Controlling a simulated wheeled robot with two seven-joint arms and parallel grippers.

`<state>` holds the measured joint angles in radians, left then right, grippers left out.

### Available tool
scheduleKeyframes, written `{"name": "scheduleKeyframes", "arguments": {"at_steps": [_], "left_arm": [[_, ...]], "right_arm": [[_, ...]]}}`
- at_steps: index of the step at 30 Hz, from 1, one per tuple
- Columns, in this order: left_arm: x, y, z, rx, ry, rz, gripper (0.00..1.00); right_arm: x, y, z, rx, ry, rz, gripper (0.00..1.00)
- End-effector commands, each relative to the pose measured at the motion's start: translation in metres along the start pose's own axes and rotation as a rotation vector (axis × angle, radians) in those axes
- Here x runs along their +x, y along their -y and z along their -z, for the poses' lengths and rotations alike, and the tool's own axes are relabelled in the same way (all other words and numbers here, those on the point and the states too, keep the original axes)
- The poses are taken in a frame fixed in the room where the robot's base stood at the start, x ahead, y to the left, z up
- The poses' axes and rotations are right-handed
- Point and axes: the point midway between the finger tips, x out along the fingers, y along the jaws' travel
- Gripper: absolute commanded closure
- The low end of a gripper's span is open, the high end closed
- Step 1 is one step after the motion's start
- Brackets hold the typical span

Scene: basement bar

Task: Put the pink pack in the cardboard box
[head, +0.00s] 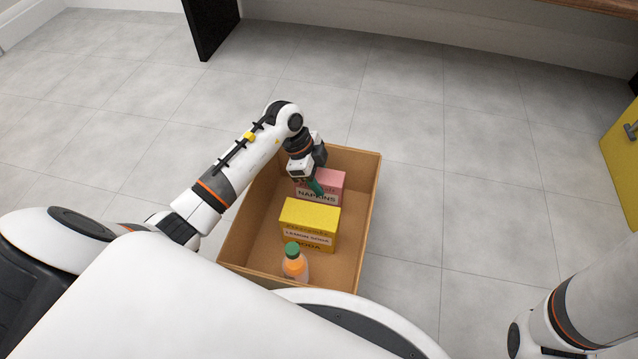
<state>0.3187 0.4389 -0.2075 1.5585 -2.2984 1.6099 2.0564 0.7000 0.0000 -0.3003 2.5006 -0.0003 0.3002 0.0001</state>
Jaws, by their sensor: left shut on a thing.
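The cardboard box (368,190) stands open on the floor in the middle of the view. The pink pack (330,181), labelled "NAPKINS", is inside the box's outline towards its far end. My left gripper (315,187) reaches down over the far part of the box and is shut on the pink pack. The gripper and wrist hide part of the pack. I cannot tell whether the pack touches the box floor. Of my right arm only links show at the lower right; its gripper is out of view.
Inside the box, nearer to me, are a yellow soda pack (309,219) and an orange bottle with a green cap (294,262). A yellow cabinet (624,150) stands at the right edge and a black post (211,25) at the back. The tiled floor right of the box is clear.

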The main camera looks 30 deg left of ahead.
Motion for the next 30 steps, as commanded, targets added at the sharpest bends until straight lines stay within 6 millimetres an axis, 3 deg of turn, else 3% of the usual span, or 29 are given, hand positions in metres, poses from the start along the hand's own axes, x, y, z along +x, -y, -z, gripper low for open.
{"name": "scheduleKeyframes", "arguments": {"at_steps": [10, 11, 15, 25, 30], "left_arm": [[0.002, -0.001, 0.001, 0.0, 0.001, -0.001, 0.95], [0.003, 0.0, 0.002, -0.001, 0.0, -0.001, 0.53], [0.003, 0.0, 0.001, 0.0, 0.0, -0.001, 0.33], [0.001, -0.001, 0.0, 0.001, 0.001, -0.002, 0.33], [-0.026, 0.0, -0.002, 0.0, -0.001, -0.002, 0.33]], "right_arm": [[0.0, 0.0, 0.0, 0.0, 0.0, -0.001, 0.19], [0.0, 0.0, 0.0, 0.0, 0.0, -0.001, 0.19], [0.0, 0.0, 0.0, 0.0, 0.0, -0.001, 0.19], [-0.002, -0.001, -0.001, 0.0, 0.0, -0.001, 0.19], [0.022, 0.004, 0.008, 0.0, -0.002, 0.0, 0.19]]}}
